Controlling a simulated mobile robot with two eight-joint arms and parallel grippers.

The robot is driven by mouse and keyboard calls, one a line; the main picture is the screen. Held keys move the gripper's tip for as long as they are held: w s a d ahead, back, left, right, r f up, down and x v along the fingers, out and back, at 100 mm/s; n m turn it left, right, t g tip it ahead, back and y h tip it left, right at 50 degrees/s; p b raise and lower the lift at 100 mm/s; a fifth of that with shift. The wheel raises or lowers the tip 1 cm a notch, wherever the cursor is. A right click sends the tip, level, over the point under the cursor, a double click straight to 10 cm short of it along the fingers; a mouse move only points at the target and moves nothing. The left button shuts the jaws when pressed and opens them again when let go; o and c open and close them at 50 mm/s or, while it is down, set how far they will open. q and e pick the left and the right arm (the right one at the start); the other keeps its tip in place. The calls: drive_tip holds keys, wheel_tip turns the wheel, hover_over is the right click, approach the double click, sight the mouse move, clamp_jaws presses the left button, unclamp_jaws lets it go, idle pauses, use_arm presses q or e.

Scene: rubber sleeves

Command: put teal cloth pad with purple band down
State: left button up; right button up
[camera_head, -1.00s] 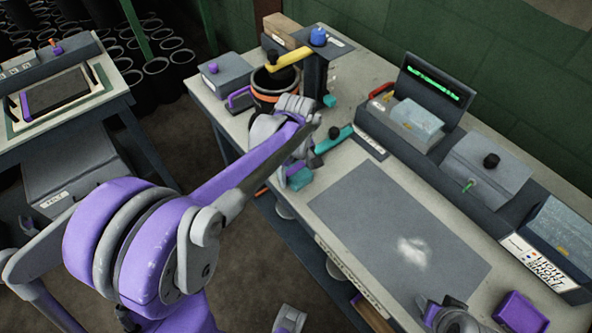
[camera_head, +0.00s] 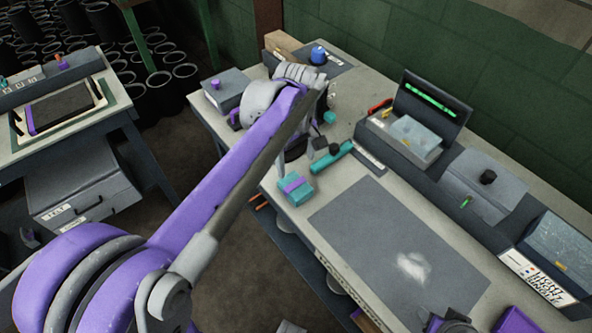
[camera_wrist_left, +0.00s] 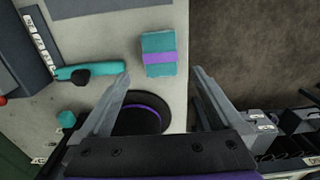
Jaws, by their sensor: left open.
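The teal cloth pad with its purple band (camera_head: 295,188) lies on the near left edge of the workbench. It also lies flat on the bench in the left wrist view (camera_wrist_left: 158,54), beyond my fingertips and clear of them. My left gripper (camera_wrist_left: 161,76) is open and empty. In the head view my left gripper (camera_head: 302,148) is just behind the pad, partly hidden by its own arm. My right gripper (camera_head: 452,322) shows only in part at the bottom edge, and its fingers are unclear.
A teal tool with a black knob (camera_head: 333,158) lies close to the pad's right. A grey mat (camera_head: 385,235) covers the bench front. A dark round thing with a purple ring (camera_wrist_left: 143,113) is under my left gripper. Grey machines line the back.

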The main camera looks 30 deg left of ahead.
use_arm(q)
drive_tip(key=s+d+f+m+t, duration=0.2)
drive_tip(key=s+d+f+m, duration=0.1)
drive_tip(key=s+m, duration=0.3)
drive_tip(key=s+d+f+m+t, duration=0.3)
drive_tip(key=s+f+m, duration=0.3)
drive_tip(key=s, duration=0.4)
drive_tip(key=shift+s+m, duration=0.2)
drive_tip(key=shift+m, duration=0.5)
drive_tip(key=shift+d, duration=0.1)
drive_tip(key=r+p, duration=0.2)
drive_tip(key=w+r+p, duration=0.1)
drive_tip(key=r+p, duration=0.1)
drive_tip(key=r, duration=0.1)
use_arm(e)
drive_tip(key=r, duration=0.2)
drive_tip(key=w+r, duration=0.1)
drive_tip(key=r, duration=0.2)
use_arm(q)
drive_tip(key=shift+w, duration=0.15)
use_arm(e)
drive_tip(key=shift+w, duration=0.15)
